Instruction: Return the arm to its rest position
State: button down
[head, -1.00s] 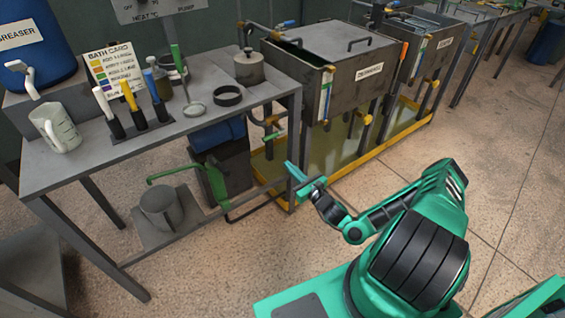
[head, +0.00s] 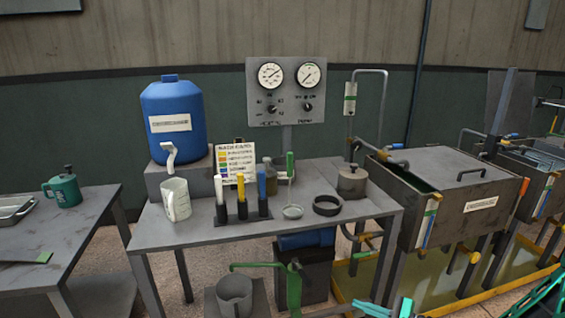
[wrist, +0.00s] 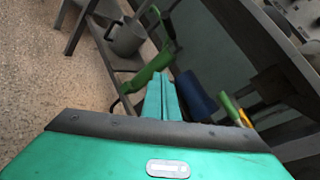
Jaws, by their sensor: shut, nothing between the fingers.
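My gripper (head: 402,308) shows at the bottom edge of the head view, in front of the workbench and low beside the yellow tray. Its green fingers also show in the wrist view (wrist: 162,97), together and with nothing between them. A green part of my arm shows at the bottom right corner of the head view. In the wrist view the fingers point toward the space under the bench, apart from the green-handled thing there.
The workbench (head: 160,236) holds a blue jug (head: 173,112), a beaker (head: 176,200) and several coloured-handled tools. A grey pot (head: 235,294) stands on the lower shelf. A covered tank (head: 465,215) stands over a yellow tray at right. Another table (head: 80,235) stands at left.

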jog(key=s+d+r+n+g+h, duration=0.8)
jog(key=s+d+r+n+g, duration=0.3)
jog(key=s, duration=0.4)
jog(key=s+d+r+h, duration=0.2)
jog(key=s+r, duration=0.7)
jog(key=r, duration=0.1)
jog(key=s+d+r+n+t+h, duration=0.1)
jog(key=s+d+r+h, duration=0.1)
jog(key=s+r, duration=0.6)
notch_tip(320, 180, up, 3)
jog(key=shift+s+d+f, duration=0.15)
jog(key=shift+s, duration=0.2)
jog(key=shift+w+f, duration=0.25)
jog(key=shift+w, duration=0.4)
